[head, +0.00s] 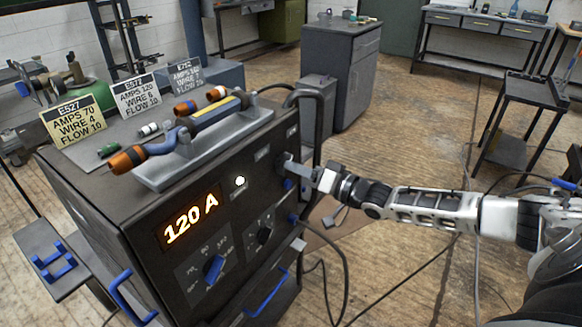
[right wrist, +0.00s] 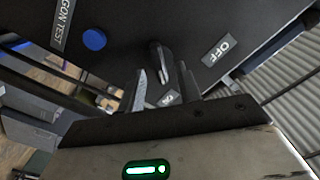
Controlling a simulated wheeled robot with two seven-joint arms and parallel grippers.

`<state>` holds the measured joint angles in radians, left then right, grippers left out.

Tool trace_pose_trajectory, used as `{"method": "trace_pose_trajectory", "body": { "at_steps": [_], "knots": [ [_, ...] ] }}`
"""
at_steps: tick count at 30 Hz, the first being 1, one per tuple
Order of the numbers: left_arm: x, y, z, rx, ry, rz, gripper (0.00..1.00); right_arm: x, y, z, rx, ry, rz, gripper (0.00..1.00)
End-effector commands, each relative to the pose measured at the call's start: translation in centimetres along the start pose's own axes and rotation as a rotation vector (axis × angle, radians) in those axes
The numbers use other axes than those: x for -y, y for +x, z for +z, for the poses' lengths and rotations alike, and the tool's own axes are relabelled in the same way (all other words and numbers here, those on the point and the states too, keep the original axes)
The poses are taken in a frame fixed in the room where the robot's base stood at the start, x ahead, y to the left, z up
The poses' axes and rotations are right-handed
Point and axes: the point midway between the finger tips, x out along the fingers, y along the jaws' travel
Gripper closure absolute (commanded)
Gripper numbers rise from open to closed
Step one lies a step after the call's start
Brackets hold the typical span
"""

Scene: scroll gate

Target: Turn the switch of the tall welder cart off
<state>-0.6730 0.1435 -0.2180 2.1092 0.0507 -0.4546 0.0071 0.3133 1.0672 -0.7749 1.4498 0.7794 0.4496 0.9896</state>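The dark welder cart (head: 110,200) stands at the left of the head view, with a lit orange 120 A display (head: 190,217) and a lit white lamp (head: 240,181). My right gripper (head: 292,167) is at the upper right of its front panel and hides most of the switch there. In the right wrist view the dark switch lever (right wrist: 156,58) shows between and beyond the fingertips of my right gripper (right wrist: 161,80), which stand apart. An OFF label (right wrist: 221,49) is right of the lever; another label (right wrist: 170,98) is partly hidden by the fingers. Contact cannot be told. My left gripper is out of view.
A blue button (right wrist: 94,40) is beside the ARGON TEST label. A blue knob (head: 214,268) and black knob (head: 264,235) are lower on the panel. A torch and setting cards (head: 73,119) sit on top. Cables hang at the cart's right. A grey cabinet (head: 340,75) stands behind.

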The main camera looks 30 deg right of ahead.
Motion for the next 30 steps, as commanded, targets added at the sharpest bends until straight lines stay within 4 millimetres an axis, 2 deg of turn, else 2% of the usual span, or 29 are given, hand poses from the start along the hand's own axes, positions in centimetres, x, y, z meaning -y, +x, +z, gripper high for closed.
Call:
{"method": "trace_pose_trajectory", "body": {
  "at_steps": [1,6,17,18,21,30],
  "knots": [
    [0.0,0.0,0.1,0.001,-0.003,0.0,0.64,0.0,0.8,-0.1,-0.003,0.0,-0.001,0.66],
    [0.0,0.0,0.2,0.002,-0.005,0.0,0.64,0.0,2.3,0.0,-0.001,0.0,0.0,0.66],
    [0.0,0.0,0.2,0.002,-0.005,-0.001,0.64,0.0,2.7,0.0,0.001,0.0,0.001,0.66],
    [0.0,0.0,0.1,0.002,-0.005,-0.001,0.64,0.0,2.7,0.0,0.001,0.0,0.001,0.77],
    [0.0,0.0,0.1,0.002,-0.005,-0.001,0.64,0.0,2.7,0.0,0.001,0.0,0.001,1.0],
    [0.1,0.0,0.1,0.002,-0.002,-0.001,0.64,0.0,2.7,0.0,0.0,-0.014,0.001,1.0]
  ]
}}
